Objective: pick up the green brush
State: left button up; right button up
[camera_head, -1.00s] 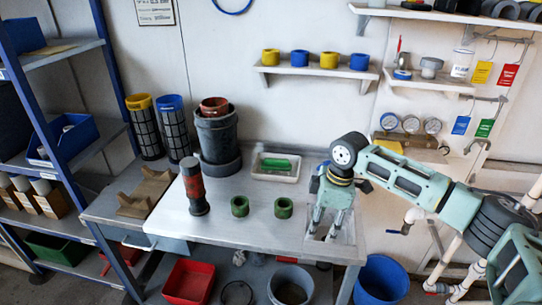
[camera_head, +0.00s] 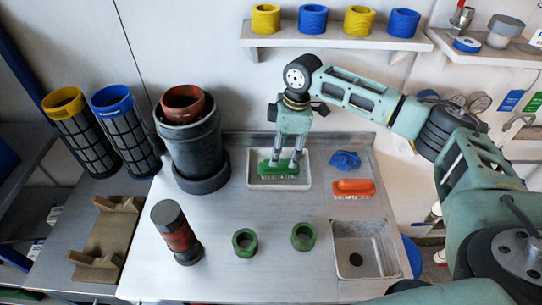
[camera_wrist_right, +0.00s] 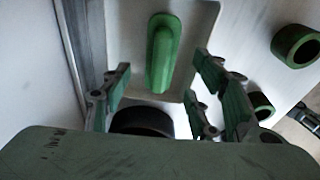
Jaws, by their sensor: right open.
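The green brush (camera_head: 279,169) lies in a shallow white tray (camera_head: 304,180) at the back of the metal table. My right gripper (camera_head: 286,158) points down over the tray, with its fingers at the brush in the head view. In the right wrist view, the brush (camera_wrist_right: 163,52) is ahead of the open fingers (camera_wrist_right: 160,78), lined up with the gap between them. The fingers look apart from the brush there, and nothing is held. The exact height above the brush is hard to tell. My left gripper is not in view.
An orange brush (camera_head: 354,187) and a blue cloth (camera_head: 345,160) lie right of the tray. A sink (camera_head: 362,250), two green rings (camera_head: 245,242) and a dark red-banded cylinder (camera_head: 176,232) are nearer. A large dark pot (camera_head: 195,145) stands left of the tray.

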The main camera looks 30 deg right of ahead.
aim_at(281, 160)
jog(key=shift+f, duration=0.4)
jog(key=f, duration=0.2)
jog(key=f+p, duration=0.1)
jog(key=f, duration=0.1)
jog(key=a+f, duration=0.1)
jog(key=f, duration=0.1)
jog(key=shift+w, duration=0.15)
jog(key=shift+f, duration=0.3)
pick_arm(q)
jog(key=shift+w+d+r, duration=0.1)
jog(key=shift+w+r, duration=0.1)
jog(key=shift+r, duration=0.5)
pick_arm(e)
jog(key=shift+c, duration=0.5)
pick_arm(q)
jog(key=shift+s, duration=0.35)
pick_arm(e)
jog(key=c, duration=1.2)
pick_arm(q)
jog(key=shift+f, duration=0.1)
pick_arm(e)
jog(key=shift+r, duration=0.15)
